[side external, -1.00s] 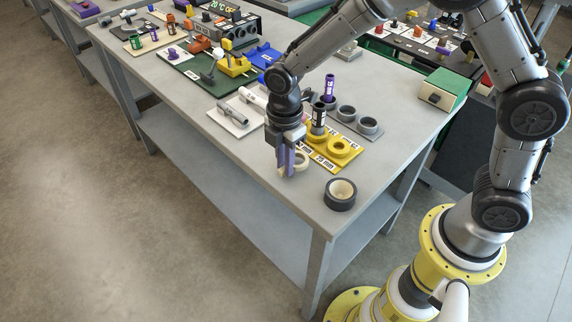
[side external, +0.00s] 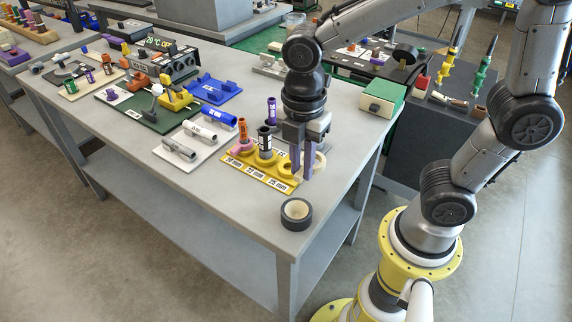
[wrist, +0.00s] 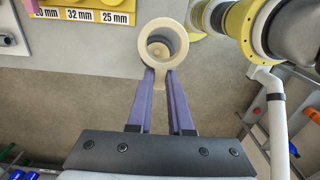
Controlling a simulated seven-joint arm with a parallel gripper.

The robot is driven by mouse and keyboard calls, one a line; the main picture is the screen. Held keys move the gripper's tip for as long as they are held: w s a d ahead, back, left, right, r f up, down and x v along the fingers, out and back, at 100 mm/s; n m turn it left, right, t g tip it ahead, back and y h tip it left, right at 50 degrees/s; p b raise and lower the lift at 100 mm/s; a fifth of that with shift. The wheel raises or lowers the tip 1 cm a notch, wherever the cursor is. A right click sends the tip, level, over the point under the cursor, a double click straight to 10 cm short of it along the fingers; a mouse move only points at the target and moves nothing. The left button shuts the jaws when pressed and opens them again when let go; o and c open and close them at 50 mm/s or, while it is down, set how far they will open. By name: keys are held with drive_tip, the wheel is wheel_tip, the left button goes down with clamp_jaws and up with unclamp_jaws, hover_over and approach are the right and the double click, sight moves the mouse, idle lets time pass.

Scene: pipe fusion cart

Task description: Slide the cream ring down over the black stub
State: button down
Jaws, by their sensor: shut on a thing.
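The cream ring (side external: 319,165) is held by my gripper (side external: 302,176), which is shut on it just past the right end of the yellow board. In the wrist view the ring (wrist: 162,40) sits at the tips of the purple fingers (wrist: 160,75), gripped by a small tab, its hole open and empty. A grey round shape shows through the hole; I cannot tell what it is. The black stub (side external: 265,140) stands upright on the yellow board (side external: 243,173), left of my gripper and apart from the ring. It has a white label.
A pink ring (side external: 242,144) and a stub stand left of the black stub. A purple stub (side external: 271,108) stands behind. A dark tape roll (side external: 296,214) lies near the table corner. A green-topped box (side external: 383,97) is at the right edge. The table's front left is clear.

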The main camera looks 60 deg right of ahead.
drive_tip(key=w+d+r, duration=0.2)
drive_tip(key=w+d, duration=0.1)
drive_tip(key=w, duration=0.5)
drive_tip(key=w+d+r, duration=0.3)
drive_tip(key=w, duration=0.5)
drive_tip(key=shift+w, duration=0.15)
drive_tip(key=shift+f, duration=2.75)
drive_tip(key=shift+f, duration=1.7)
